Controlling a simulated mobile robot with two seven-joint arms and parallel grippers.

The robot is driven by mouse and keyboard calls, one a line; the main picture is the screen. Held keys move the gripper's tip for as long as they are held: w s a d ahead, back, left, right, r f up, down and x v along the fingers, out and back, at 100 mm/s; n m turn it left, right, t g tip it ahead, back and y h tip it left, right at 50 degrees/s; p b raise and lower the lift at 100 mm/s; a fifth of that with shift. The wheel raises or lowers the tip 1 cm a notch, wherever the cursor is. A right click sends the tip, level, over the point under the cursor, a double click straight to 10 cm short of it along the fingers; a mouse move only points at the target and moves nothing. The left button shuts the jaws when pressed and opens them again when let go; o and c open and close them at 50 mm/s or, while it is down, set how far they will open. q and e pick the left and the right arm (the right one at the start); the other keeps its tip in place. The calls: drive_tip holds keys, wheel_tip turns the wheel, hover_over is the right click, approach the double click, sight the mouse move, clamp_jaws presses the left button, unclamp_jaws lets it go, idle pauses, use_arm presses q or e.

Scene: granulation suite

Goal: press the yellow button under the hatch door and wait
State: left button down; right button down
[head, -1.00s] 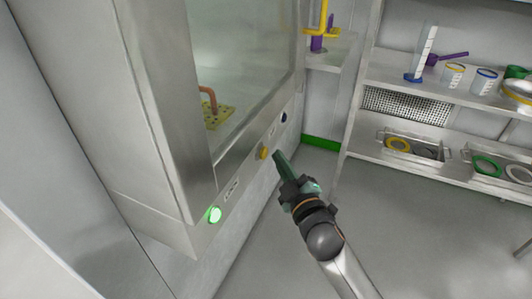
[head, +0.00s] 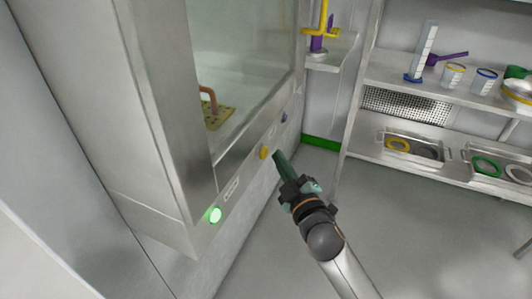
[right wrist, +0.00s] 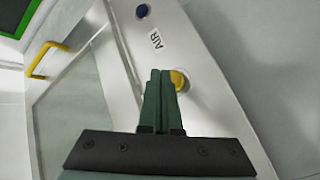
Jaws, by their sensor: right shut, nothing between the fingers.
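The yellow button (head: 263,152) sits on the metal strip below the glass hatch door (head: 245,65), between a green-lit button (head: 215,215) and a blue button (head: 284,117). My right gripper (head: 279,155) is shut and empty, its fingertips just right of the yellow button in the head view. In the right wrist view the shut fingers (right wrist: 159,75) stand beside the yellow button (right wrist: 179,80) and partly overlap its left edge. I cannot tell whether they touch it. My left gripper is out of view.
A metal shelf (head: 440,90) with cups, a cylinder and trays of rings stands at the right. A small ledge (head: 330,55) holds a purple and yellow item at the back. The grey floor (head: 430,230) between is clear. A yellow handle (right wrist: 45,48) shows in the right wrist view.

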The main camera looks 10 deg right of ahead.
drive_tip(key=shift+a, duration=0.1)
idle(0.3)
drive_tip(key=shift+w+a, duration=0.25)
drive_tip(key=shift+a, duration=0.05)
drive_tip(key=shift+w+a, duration=0.25)
drive_tip(key=shift+a, duration=0.15)
idle(0.7)
drive_tip(key=shift+d, duration=0.1)
drive_tip(key=shift+s+d+p, duration=0.45)
drive_tip(key=shift+s+d, duration=0.05)
drive_tip(key=shift+d, duration=0.2)
drive_tip(key=s+d+p, duration=0.1)
drive_tip(key=d, duration=0.1)
drive_tip(key=s+d, duration=0.1)
drive_tip(key=d, duration=0.1)
drive_tip(key=shift+s+p, duration=0.4)
